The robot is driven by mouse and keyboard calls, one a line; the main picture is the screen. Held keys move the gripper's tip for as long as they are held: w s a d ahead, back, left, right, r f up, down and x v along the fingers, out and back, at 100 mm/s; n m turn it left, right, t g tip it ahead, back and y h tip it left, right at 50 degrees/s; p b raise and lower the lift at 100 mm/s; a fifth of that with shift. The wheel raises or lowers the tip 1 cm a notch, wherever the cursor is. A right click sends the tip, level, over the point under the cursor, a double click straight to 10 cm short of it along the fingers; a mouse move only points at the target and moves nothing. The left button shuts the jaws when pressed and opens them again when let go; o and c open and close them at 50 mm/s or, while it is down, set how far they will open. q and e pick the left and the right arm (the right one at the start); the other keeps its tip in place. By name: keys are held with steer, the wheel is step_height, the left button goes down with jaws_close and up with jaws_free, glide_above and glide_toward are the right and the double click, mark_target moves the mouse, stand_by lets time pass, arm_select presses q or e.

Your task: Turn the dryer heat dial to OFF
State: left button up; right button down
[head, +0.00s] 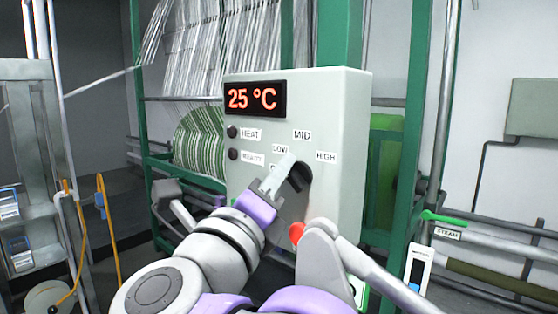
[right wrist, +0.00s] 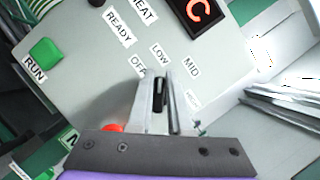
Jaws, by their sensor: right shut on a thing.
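The dryer control box (head: 345,120) is pale grey, with a red display reading 25 °C. The black heat dial (head: 300,177) sits low on its face, amid labels LOW (head: 280,149), MID (head: 302,135) and HIGH (head: 326,156). My right gripper (head: 283,170) is shut on the dial and partly hides it. In the right wrist view the dial (right wrist: 158,92) is between the two fingers, its upper end just below the LOW label. The OFF label (right wrist: 137,66) is beside LOW there. I cannot surely read the dial's setting. My left gripper is not in view.
A red button (head: 296,233) is close below my right gripper. A green RUN button (right wrist: 46,55) is on the box face. Green frame posts (head: 411,150) and a STEAM valve handle (head: 440,217) stand at right. A striped webbing roll (head: 200,142) is behind the box.

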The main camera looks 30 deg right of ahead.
steer(key=shift+f+n+g+y, duration=0.25)
steer(key=shift+n+y, duration=0.55)
steer(key=shift+n, duration=1.3)
steer(key=shift+f+n+g+y, duration=0.1)
steer(key=shift+f+n+y, duration=0.5)
steer(key=shift+n, duration=1.5)
steer(key=shift+r, duration=0.25)
steer(key=c, duration=1)
jaws_free()
steer(key=shift+d, duration=0.1)
steer(key=shift+o, duration=0.8)
steer(key=shift+s+d, duration=0.1)
steer(key=shift+d, duration=0.1)
steer(key=shift+a+n, duration=0.1)
steer(key=shift+n, duration=0.2)
